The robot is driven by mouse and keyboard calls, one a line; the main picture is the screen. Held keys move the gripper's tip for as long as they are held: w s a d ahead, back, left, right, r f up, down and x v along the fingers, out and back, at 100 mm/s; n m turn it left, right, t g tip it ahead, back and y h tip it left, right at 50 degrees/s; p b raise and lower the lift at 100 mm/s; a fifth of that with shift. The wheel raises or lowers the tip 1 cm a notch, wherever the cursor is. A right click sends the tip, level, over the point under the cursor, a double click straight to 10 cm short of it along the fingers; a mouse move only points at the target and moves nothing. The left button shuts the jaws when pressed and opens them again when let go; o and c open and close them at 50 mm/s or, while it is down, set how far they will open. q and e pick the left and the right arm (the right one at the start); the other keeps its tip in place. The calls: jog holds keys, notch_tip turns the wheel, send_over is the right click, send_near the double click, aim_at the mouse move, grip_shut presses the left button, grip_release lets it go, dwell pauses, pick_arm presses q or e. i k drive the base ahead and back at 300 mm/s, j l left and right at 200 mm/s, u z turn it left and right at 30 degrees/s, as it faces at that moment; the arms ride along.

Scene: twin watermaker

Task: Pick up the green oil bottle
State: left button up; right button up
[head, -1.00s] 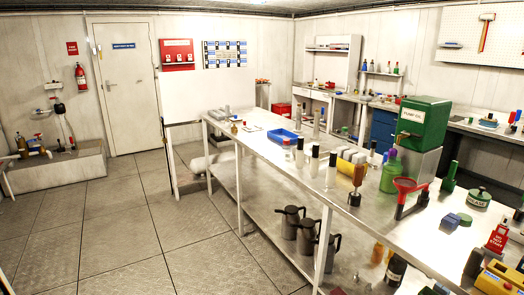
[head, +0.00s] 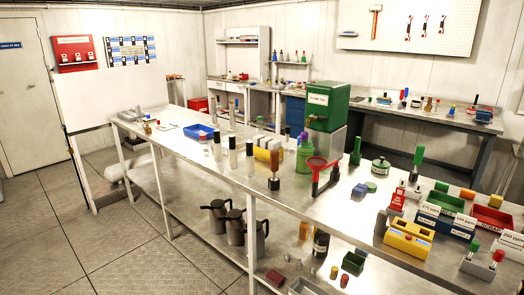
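A green bottle with a purple cap (head: 304,158) stands upright on the long metal bench (head: 205,152), in front of a green box labelled as pump oil (head: 327,107). A slimmer dark green bottle (head: 356,153) stands to the right of that box. I cannot tell from the view which of the two is the oil bottle. A red funnel on a stand (head: 322,172) is just right of the purple-capped bottle and close to it. Neither of my grippers is in view.
A brown-handled tool (head: 274,172) stands left of the purple-capped bottle, near the front edge. Yellow blocks (head: 267,150) and several dark-capped tubes are further left. A yellow box (head: 408,240) and coloured trays crowd the right end. Grey jugs (head: 235,228) stand on the lower shelf.

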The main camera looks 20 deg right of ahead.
aim_at(306, 150)
jog(key=i+l+z, duration=0.2)
jog(key=i+z, duration=0.3)
jog(key=i+l+z, duration=0.1)
jog(key=i+z, duration=0.2)
jog(key=z, duration=0.2)
